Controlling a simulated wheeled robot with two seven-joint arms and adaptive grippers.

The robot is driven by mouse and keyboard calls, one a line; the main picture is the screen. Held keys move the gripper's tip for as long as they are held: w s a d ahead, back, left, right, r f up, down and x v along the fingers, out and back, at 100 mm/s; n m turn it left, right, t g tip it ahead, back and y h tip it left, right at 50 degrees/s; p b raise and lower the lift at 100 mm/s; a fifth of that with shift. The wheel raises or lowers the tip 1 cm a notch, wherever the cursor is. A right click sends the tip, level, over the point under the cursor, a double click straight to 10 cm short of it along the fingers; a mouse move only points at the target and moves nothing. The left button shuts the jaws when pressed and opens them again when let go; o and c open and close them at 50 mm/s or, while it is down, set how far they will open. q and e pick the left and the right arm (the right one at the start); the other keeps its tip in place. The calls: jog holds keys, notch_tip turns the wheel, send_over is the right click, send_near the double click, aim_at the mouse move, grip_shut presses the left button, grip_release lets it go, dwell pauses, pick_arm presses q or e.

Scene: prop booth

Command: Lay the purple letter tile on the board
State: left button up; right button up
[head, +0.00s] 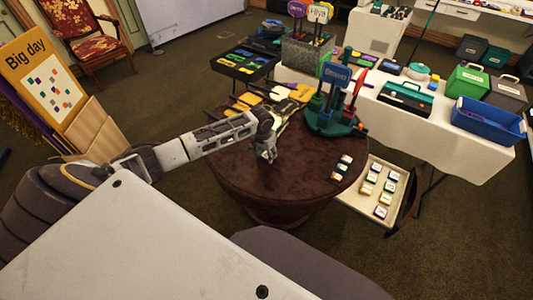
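My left gripper (268,154) hangs over the dark round table (232,166), fingers pointing down. At this size I cannot tell whether its fingers are apart or hold anything. Small letter tiles (341,168) stand in a short row at the table's right edge, right of the gripper. A pale board or tray (361,203) with several white-faced tiles (380,211) with coloured sides is to the right, beyond the table edge. Some of these look purplish, but I cannot single out the purple letter tile or read the letters. My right gripper is not in view.
A green and red prop stand (330,122) and yellow pieces (248,102) occupy the back of the round table. A white-covered table (440,133) with boxes stands behind right. A "Big day" board (45,80) is at left. The table's front is clear.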

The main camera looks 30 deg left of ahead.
aim_at(264, 157)
pick_arm(q)
jog(key=o, duration=0.3)
jog(key=shift+o, duration=0.2)
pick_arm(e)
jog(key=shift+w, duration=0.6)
pick_arm(q)
jog(key=shift+r, duration=0.15)
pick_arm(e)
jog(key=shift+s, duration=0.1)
pick_arm(q)
jog(key=shift+r, duration=0.6)
notch_tip(264, 157, up, 11)
jog(key=s, duration=0.1)
jog(key=shift+s+f+p, duration=0.15)
jog(key=shift+s+p, duration=0.25)
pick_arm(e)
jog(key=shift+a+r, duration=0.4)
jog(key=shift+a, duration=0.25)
